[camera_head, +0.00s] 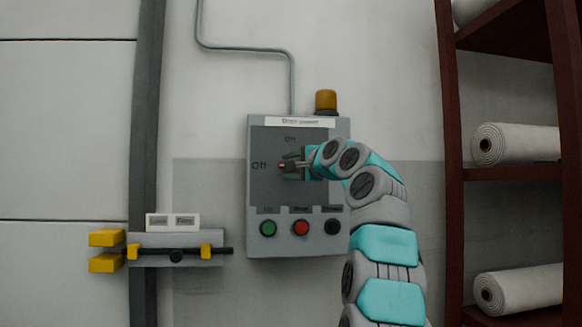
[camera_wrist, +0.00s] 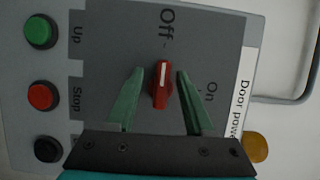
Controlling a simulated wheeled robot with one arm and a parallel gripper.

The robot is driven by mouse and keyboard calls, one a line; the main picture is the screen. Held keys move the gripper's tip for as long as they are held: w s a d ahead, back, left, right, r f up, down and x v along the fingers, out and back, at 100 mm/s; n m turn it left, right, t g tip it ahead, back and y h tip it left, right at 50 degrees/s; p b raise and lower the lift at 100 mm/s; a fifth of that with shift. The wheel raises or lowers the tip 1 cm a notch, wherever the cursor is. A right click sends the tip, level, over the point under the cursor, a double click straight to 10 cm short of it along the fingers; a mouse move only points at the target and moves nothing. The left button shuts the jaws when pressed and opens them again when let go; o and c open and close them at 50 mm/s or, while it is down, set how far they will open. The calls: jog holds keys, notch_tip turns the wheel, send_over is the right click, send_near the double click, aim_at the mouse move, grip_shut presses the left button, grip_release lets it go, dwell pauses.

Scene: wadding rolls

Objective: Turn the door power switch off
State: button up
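The grey control box (camera_head: 258,215) hangs on the wall, labelled "Door power" along its top. Its red rotary knob (camera_wrist: 161,92) has a white mark that points toward the "Off" label (camera_wrist: 167,26); the "On" label (camera_wrist: 211,88) is a quarter turn away. In the head view the knob is mostly hidden by my gripper (camera_head: 291,163). In the wrist view my gripper (camera_wrist: 160,72) is open, with one green finger on each side of the knob and a visible gap to each.
Green (camera_head: 268,228), red (camera_head: 301,227) and black (camera_head: 333,226) buttons sit below the knob. An amber lamp (camera_head: 326,101) tops the box. A latch bar with yellow parts (camera_head: 177,256) is at left. A dark red rack (camera_head: 453,200) with white rolls (camera_head: 520,145) stands at right.

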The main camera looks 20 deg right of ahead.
jog(key=shift+s+d, duration=0.1)
jog(key=s+b, duration=0.2)
jog(key=s, duration=0.5)
jog(key=shift+s+d+b, duration=0.3)
jog(key=shift+s+d, duration=0.05)
jog(key=shift+d, duration=0.05)
dwell(0.5)
